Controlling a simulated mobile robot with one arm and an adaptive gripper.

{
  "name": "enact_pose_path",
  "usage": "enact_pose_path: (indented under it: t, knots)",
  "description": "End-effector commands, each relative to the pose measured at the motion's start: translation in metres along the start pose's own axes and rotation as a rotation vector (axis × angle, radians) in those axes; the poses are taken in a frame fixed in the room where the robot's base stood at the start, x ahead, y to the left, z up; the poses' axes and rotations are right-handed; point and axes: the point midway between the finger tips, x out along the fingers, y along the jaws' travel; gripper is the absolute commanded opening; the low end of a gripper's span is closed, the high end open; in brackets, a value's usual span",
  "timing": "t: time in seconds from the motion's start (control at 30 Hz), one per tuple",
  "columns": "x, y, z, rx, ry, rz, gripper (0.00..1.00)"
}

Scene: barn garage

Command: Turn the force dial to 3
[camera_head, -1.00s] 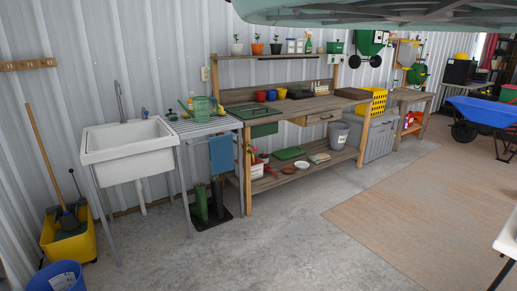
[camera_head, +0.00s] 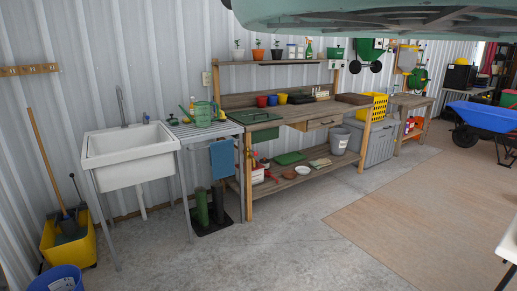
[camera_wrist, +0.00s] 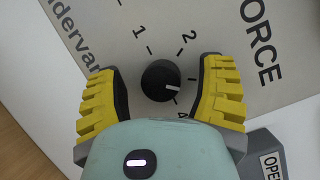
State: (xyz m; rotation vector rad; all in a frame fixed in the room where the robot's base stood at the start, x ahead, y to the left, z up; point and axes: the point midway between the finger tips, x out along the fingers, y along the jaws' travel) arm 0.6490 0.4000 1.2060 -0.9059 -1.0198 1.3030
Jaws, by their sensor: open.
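The force dial (camera_wrist: 154,77) is a small round black knob with a white pointer mark, on a grey panel (camera_wrist: 165,18) in the wrist view. The pointer faces right and slightly down. Printed numbers 1, 2 and 4 show around the knob; no 3 is visible, and my right finger covers part of that side. The word FORCE (camera_wrist: 263,45) is on the panel at right. My gripper (camera_wrist: 161,66) is open, with one yellow-padded finger on each side of the dial and a gap to the knob on both sides. The dial cannot be made out in the head view.
A dark grey part labelled OPEN (camera_wrist: 271,163) lies at lower right in the wrist view. In the head view, a sink (camera_head: 128,160) and a wooden workbench (camera_head: 290,113) stand along the metal wall. A blue wheelbarrow (camera_head: 480,116) stands at right. The concrete floor (camera_head: 270,245) in front is clear.

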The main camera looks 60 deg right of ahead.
Motion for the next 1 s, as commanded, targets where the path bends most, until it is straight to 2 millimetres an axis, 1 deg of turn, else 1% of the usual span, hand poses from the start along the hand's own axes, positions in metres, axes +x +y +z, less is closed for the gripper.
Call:
enact_pose_path:
  t: [0.13, 0.27, 0.7, 0.83, 1.0]
  knots:
    - [-0.009, -0.001, -0.002, -0.001, 0.003, -0.004, 0.68]
    - [-0.026, -0.001, -0.003, -0.001, 0.007, -0.007, 0.68]
    - [-0.102, -0.001, -0.002, -0.001, 0.009, -0.004, 0.68]
    - [-0.115, 0.0, -0.002, 0.003, 0.006, -0.003, 0.68]
    - [-0.121, 0.0, -0.001, 0.002, 0.004, -0.001, 0.68]
